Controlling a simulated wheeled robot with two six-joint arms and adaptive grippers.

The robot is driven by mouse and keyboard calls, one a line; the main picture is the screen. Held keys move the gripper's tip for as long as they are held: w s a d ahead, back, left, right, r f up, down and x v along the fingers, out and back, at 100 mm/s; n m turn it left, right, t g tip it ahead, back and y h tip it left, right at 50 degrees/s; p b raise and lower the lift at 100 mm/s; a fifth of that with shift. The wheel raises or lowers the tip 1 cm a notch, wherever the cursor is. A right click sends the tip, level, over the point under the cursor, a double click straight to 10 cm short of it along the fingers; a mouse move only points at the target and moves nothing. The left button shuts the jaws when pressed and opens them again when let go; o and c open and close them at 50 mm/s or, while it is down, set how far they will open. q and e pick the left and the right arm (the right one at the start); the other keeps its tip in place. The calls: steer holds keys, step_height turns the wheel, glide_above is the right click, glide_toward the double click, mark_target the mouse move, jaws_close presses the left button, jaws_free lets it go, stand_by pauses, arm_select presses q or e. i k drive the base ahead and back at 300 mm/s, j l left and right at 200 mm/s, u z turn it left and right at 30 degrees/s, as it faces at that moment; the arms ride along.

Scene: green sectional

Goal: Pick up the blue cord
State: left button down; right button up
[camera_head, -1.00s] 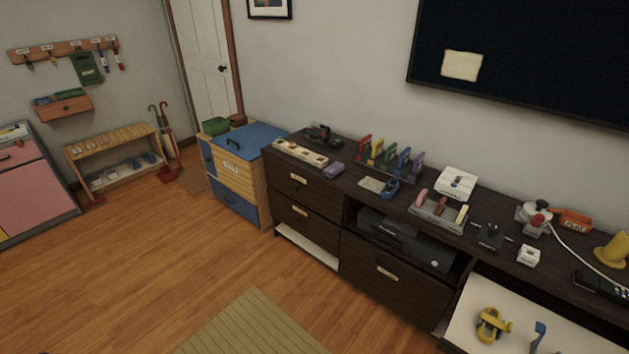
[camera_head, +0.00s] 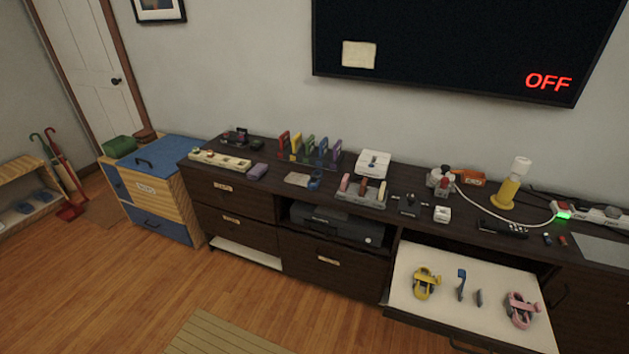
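A small blue thing (camera_head: 316,180), possibly a coiled blue cord, lies on top of the dark cabinet (camera_head: 222,196), beside a pale card (camera_head: 297,179). It is too small to tell for sure. In the open white-lined drawer (camera_head: 405,262) a slim blue piece (camera_head: 461,283) stands between a yellow coiled item (camera_head: 426,284) and a pink coiled item (camera_head: 520,308). A small dark grey piece (camera_head: 479,298) is beside it. Neither of my grippers shows in the head view.
The pulled-out drawer juts into the room at lower right. Coloured upright holders (camera_head: 310,150), a white box (camera_head: 373,163), a yellow lamp (camera_head: 507,190) and a power strip (camera_head: 600,214) crowd the cabinet top. A blue-lidded chest (camera_head: 165,152) stands left.

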mark_target(313, 178)
steer(key=z, duration=1.6)
steer(key=i+j+z, duration=0.1)
steer(key=j, duration=2.25)
steer(key=i+z, duration=0.05)
